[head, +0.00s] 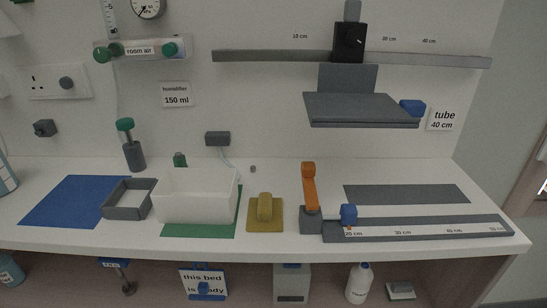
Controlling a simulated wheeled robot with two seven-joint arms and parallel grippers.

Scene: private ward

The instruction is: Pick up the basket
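A white open-topped box (197,207), the most basket-like thing in view, stands upright on a green mat (200,231) on the counter, left of the middle of the head view. Its near wall faces me, and I cannot make out anything inside it. A grey open rectangular frame (130,211) sits close to its left side; I cannot tell whether they touch. Neither my left nor my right gripper shows in the head view.
The white counter (280,240) also holds a blue mat (70,200), a dark bottle (134,157), a yellow block with a knob (265,212), an orange lever (309,188) and a grey ruler bar (420,229). A grey shelf (360,108) juts from the wall.

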